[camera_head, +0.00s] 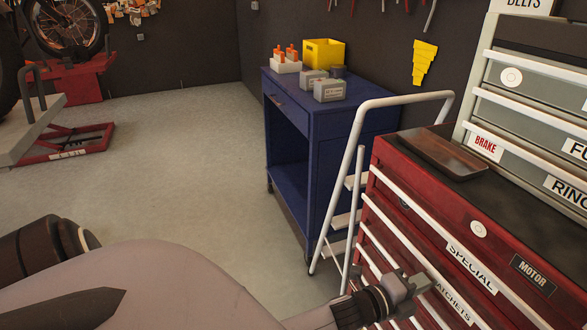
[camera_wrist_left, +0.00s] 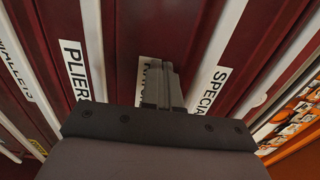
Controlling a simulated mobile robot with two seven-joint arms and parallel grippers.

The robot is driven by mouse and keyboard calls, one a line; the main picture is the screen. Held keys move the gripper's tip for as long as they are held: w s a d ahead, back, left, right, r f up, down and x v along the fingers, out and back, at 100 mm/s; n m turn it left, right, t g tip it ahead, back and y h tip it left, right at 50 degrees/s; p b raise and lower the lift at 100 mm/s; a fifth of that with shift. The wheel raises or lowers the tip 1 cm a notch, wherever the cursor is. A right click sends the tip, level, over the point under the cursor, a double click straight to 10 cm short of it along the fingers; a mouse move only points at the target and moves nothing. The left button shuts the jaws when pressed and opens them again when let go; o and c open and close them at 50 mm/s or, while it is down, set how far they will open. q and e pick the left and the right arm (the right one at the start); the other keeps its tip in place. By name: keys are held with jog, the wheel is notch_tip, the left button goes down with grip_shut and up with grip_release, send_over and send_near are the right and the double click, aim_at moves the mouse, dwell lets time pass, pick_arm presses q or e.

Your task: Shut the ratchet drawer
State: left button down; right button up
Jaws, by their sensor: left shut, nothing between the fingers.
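The red tool chest (camera_head: 400,200) stands at the right in the head view, its drawers fronted with white handle strips. The ratchet drawer (camera_head: 462,322) carries a "RATCHETS" label (camera_head: 450,299), below the "SPECIAL" drawer (camera_head: 470,266). My left gripper (camera_head: 415,287) is shut and empty at the ratchet drawer's front. In the left wrist view the gripper fingers (camera_wrist_left: 160,86) partly cover the ratchet label (camera_wrist_left: 147,69), between the "PLIERS" label (camera_wrist_left: 74,72) and the "SPECIAL" label (camera_wrist_left: 209,90). I cannot tell whether the fingertips touch the front or how far the drawer stands out. My right gripper is out of view.
A white step ladder (camera_head: 357,140) stands between the chest and a blue cart (camera_head: 315,190). A grey chest (camera_head: 500,90) and a brown tray (camera_head: 440,152) sit on top of the red chest. The floor to the left (camera_head: 185,150) is clear up to a red lift (camera_head: 70,145).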

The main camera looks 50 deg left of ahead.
pick_arm(q)
jog(key=shift+w+d, duration=0.25)
jog(key=shift+w, duration=0.35)
jog(key=shift+w+r, duration=0.1)
jog(key=shift+r, duration=0.1)
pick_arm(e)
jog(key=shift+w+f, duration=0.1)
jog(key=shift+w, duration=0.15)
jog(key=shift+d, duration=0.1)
